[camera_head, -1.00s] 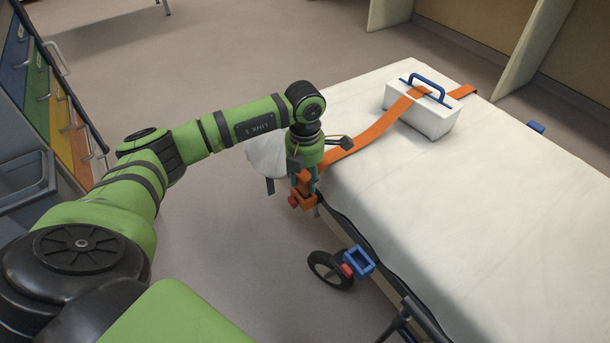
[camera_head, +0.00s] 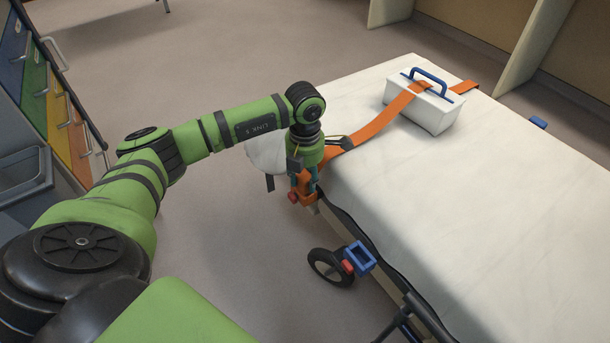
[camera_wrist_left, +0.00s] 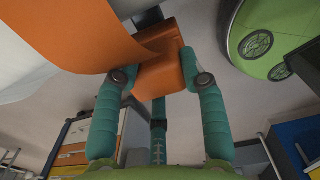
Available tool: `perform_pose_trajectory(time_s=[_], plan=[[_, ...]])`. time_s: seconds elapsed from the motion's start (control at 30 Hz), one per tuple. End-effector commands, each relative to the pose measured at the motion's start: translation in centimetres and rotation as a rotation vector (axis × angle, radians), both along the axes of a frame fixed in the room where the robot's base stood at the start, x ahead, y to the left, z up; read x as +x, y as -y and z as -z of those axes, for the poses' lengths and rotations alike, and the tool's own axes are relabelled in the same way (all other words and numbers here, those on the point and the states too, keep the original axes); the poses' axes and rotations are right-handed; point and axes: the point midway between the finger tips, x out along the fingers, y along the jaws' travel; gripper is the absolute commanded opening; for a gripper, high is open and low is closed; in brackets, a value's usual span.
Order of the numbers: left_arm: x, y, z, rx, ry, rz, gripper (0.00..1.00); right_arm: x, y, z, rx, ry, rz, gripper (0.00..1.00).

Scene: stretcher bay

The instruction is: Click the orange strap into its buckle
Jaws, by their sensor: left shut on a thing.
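The orange strap (camera_head: 377,127) runs over a white case (camera_head: 420,112) on the stretcher and down past its left edge. My left gripper (camera_head: 305,180) is at that edge, pointing down, shut on the strap's orange end piece. In the left wrist view, the end piece (camera_wrist_left: 160,75) sits between the teal fingers, with the strap (camera_wrist_left: 75,35) coming from the left. An orange buckle with a red button (camera_head: 293,197) is right below the fingers, largely covered by them. I cannot tell whether the end piece is inside it. My right gripper is not in view.
A blue buckle (camera_head: 359,258) with a red part hangs on the stretcher's near side, by a black wheel (camera_head: 328,269). The white stretcher top (camera_head: 480,220) is clear in front of the case. Coloured drawers (camera_head: 38,80) stand at the far left.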

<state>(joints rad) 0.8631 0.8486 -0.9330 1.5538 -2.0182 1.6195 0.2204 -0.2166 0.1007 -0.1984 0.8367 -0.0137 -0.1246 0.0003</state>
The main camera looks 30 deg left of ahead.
Motion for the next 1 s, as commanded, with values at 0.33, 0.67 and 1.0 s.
perform_pose_trajectory(time_s=[0.33,0.67,1.0], plan=[[0.0,0.0,0.0,0.000,0.000,0.000,0.69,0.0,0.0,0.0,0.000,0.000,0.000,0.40],[0.0,0.0,-0.3,0.000,0.001,0.000,0.69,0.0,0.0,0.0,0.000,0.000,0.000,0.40],[0.1,0.0,-6.4,0.000,0.006,0.000,0.69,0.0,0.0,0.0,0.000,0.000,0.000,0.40]])
